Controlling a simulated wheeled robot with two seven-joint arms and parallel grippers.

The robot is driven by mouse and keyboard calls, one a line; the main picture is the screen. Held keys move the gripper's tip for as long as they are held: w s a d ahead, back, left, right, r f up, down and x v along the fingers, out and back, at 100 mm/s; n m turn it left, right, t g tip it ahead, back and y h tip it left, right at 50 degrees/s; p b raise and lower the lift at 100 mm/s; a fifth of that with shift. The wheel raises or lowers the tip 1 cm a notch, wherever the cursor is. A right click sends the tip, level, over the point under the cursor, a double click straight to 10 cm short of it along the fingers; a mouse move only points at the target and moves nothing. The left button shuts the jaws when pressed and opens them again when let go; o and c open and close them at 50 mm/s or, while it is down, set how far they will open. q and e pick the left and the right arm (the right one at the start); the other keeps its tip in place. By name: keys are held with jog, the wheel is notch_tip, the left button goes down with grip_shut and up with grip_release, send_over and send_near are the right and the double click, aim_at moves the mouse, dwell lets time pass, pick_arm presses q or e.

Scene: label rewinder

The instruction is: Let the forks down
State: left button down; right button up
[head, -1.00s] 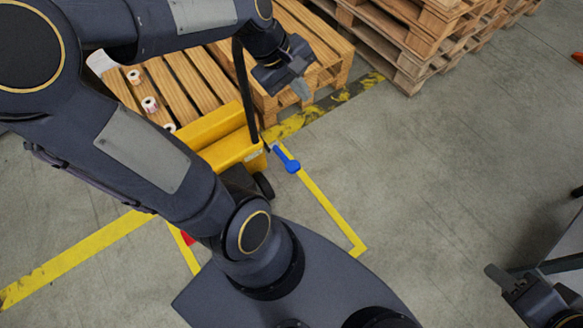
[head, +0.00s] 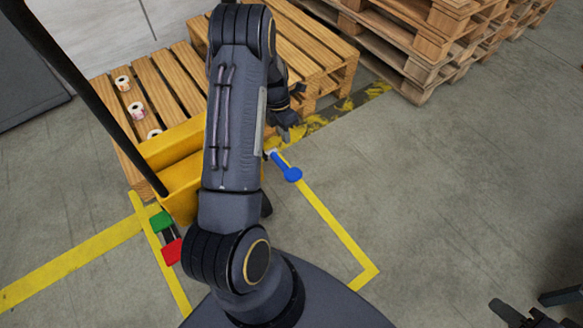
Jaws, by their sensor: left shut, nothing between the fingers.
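A yellow pallet truck (head: 180,192) stands at the near end of a wooden pallet; its forks are hidden. Its long black handle (head: 85,98) leans to the upper left. A blue lever (head: 292,174) sticks out at its right side. A green pedal (head: 161,221) and a red pedal (head: 172,251) show at its lower left. My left gripper (head: 285,132) is shut and empty, partly hidden behind my forearm, above and beyond the blue lever and apart from it in the picture. My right gripper (head: 512,315) is cut off at the lower right; its jaw opening is unclear.
The low wooden pallet (head: 165,88) carries several small label rolls (head: 136,110). A higher wooden pallet (head: 310,52) stands beside it, and stacked pallets (head: 400,45) stand behind. Yellow floor lines (head: 330,225) surround the truck. The grey floor at right is clear.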

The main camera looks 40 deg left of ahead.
aim_at(293, 172)
pick_arm(q)
jog(key=shift+f, duration=0.1)
jog(key=b+x, duration=0.5)
jog(key=x, duration=0.8)
jog(key=shift+d+f+b, duration=0.2)
jog(key=shift+f+b, duration=0.2)
